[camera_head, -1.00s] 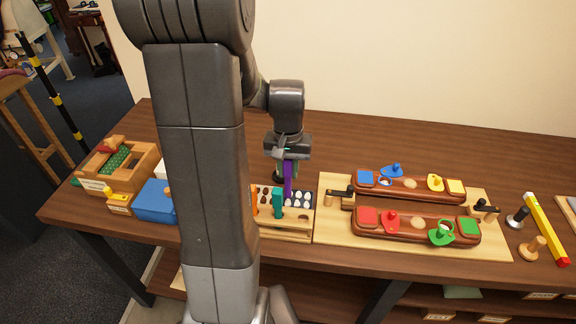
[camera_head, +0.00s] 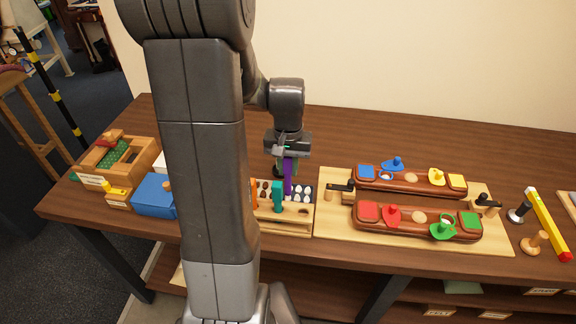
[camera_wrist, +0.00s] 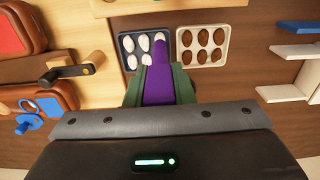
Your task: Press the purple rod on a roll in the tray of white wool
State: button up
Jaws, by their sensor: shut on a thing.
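My gripper (camera_head: 288,155) is shut on the purple rod (camera_head: 288,176), which points down at the trays. In the wrist view the rod (camera_wrist: 160,88) sits between the green fingers (camera_wrist: 160,86). Its far end is over the right side of a dark tray (camera_wrist: 128,66) of white wool rolls, at a white roll (camera_wrist: 160,37). I cannot tell whether the rod touches a roll. The white rolls (camera_head: 305,194) also show in the head view, right of the rod. A cream tray (camera_wrist: 226,47) of brown rolls lies beside the dark tray.
An orange rod (camera_head: 253,192) and a teal rod (camera_head: 278,197) stand in a wooden rack (camera_head: 288,228) in front of the trays. A board with two brown wooden holders (camera_head: 415,218) lies to the right. A blue box (camera_head: 153,194) is to the left, partly hidden by my arm.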

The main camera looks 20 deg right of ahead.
jog(key=shift+s+f+b, duration=0.1)
jog(key=shift+f+b, duration=0.7)
jog(key=shift+f, duration=0.3)
dwell(1.4)
jog(key=shift+r+p, duration=2.8)
jog(key=shift+r, duration=0.8)
